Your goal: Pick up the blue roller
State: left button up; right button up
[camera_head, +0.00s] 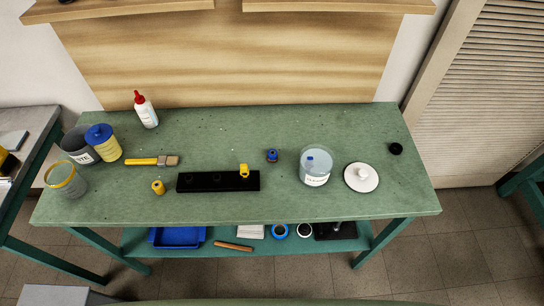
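Another yellow piece (157,187) stands on the bench left of the block. Neither of my grippers is in view.
A white lid (361,177) and a black cap (396,149) lie at the right. The lower shelf holds a blue tray (178,238). The bench's back middle is clear.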

aim_at(273, 158)
jog(key=k+j, duration=0.8)
jog(key=j, duration=0.15)
